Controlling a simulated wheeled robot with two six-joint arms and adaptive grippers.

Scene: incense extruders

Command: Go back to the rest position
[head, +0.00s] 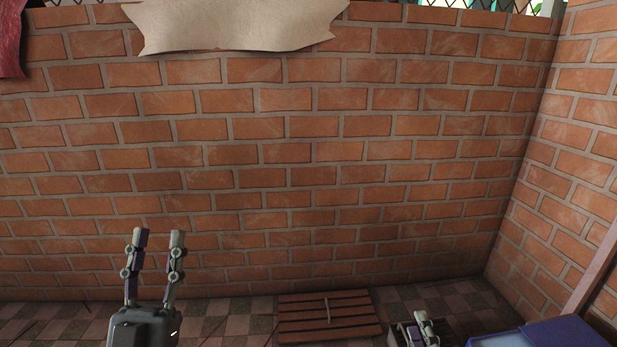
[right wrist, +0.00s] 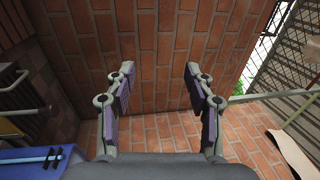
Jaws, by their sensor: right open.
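My left gripper (head: 158,237) points up in front of the brick wall at the lower left of the head view. Its two fingers stand apart with nothing between them. My right gripper (head: 421,320) shows only in part at the bottom edge of the head view, right of the middle. In the right wrist view its fingers (right wrist: 158,72) are spread wide and empty, with brick wall behind them. Neither gripper touches anything that I can see.
A brick wall (head: 300,165) fills the back. A slatted reddish wooden piece (head: 300,318) with a handle lies low in the middle. A blue box-like thing (head: 570,335) is at the lower right. A pale sheet (head: 240,22) hangs above. The space before the wall looks clear.

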